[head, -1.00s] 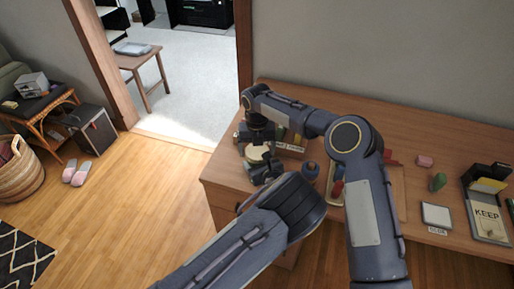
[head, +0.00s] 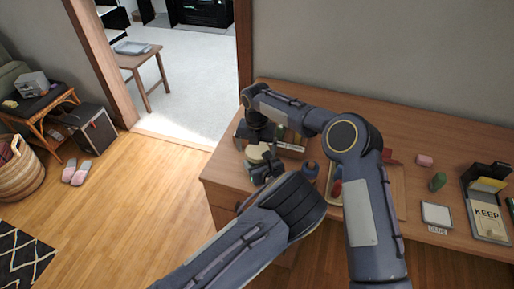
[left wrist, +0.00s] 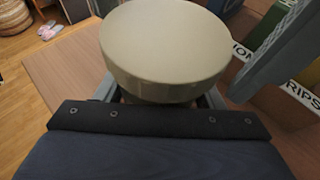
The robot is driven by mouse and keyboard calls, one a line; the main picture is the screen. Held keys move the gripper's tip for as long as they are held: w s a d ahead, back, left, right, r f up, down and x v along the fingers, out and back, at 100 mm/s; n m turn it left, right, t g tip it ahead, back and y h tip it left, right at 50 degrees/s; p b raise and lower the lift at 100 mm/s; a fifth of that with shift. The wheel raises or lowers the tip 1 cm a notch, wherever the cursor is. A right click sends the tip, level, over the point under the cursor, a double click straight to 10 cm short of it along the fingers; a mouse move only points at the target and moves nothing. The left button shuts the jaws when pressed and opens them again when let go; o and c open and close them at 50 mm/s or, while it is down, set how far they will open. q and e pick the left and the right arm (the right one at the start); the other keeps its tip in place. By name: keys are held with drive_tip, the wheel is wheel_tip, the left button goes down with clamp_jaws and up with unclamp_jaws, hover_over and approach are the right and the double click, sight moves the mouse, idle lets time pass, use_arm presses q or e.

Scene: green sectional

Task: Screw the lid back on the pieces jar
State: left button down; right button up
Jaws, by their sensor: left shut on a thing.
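A cream round lid (left wrist: 165,45) fills the upper middle of the left wrist view; it also shows small in the head view (head: 256,153). It sits level above the pieces jar, which is almost wholly hidden under it. My left gripper (head: 262,170) is shut on the jar just below the lid, with a finger at either side. My right gripper (head: 255,130) hangs from above, close behind the lid. A grey part of it (left wrist: 282,45) shows to the right of the lid, apart from it. Its jaw opening is not clear.
A labelled box (head: 291,148) stands behind the jar on the wooden desk (head: 430,135). The desk's left edge is close to the jar.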

drive_tip(key=shift+d, duration=0.1)
drive_tip(key=shift+r, duration=2.25)
drive_tip(key=shift+r, duration=0.1)
drive_tip(key=shift+c, duration=0.5)
wheel_tip(320, 180, up, 3)
drive_tip(key=n, duration=0.3)
drive_tip(key=shift+r, duration=0.1)
drive_tip(key=shift+f, duration=4)
